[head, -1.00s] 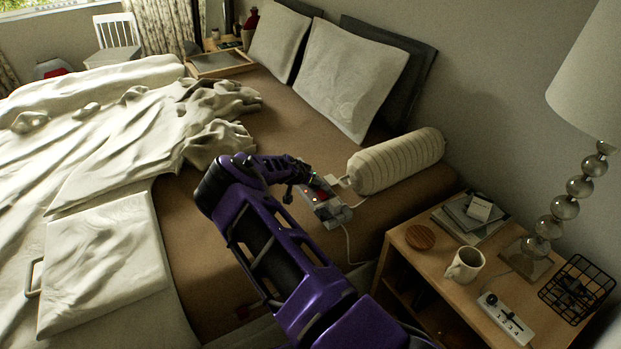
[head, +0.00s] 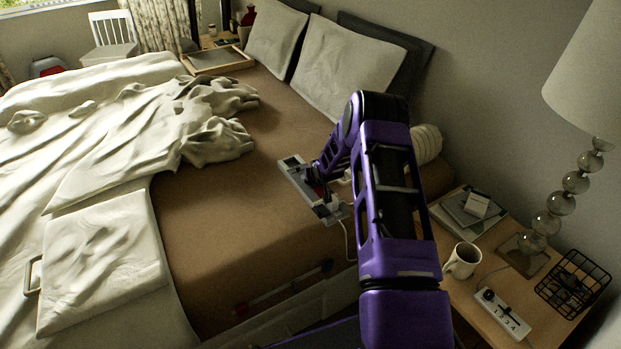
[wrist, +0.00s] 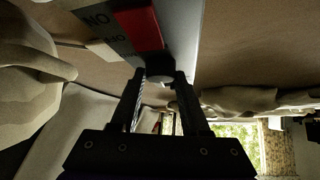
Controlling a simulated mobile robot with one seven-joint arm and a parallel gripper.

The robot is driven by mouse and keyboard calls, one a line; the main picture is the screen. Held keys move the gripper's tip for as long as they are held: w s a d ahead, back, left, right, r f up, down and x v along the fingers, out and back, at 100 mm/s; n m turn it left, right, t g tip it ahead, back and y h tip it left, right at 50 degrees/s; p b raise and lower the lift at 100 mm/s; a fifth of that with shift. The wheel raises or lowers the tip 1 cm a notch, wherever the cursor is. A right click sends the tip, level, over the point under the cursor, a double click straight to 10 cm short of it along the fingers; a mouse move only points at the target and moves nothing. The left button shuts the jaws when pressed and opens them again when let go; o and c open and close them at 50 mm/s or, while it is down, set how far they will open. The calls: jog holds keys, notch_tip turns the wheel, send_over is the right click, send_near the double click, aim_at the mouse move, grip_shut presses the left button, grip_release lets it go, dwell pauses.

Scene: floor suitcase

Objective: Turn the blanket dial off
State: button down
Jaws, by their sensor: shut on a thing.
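A light grey panel (head: 330,211) lies on the brown mattress near the bed's right edge. The knob's pointer and setting cannot be read. A white control (head: 503,314) with a dark knob and the digits 1 to 4 lies on the nightstand, away from my gripper.
A ribbed bolster (head: 428,143) is mostly hidden behind my arm. The nightstand (head: 487,290) holds a mug (head: 463,260), books (head: 462,212), a lamp (head: 575,182) and a black wire basket (head: 574,284). A rumpled cover (head: 105,165) fills the left. Bare mattress lies left of the panel.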

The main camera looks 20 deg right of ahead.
jog(key=shift+n+y, duration=0.5)
dwell(0.3)
jog(key=shift+c, duration=2)
grip_release()
jog(key=p+v, duration=0.2)
jog(key=v, duration=1.5)
jog(key=shift+s+r, duration=0.1)
jog(key=shift+s, duration=0.05)
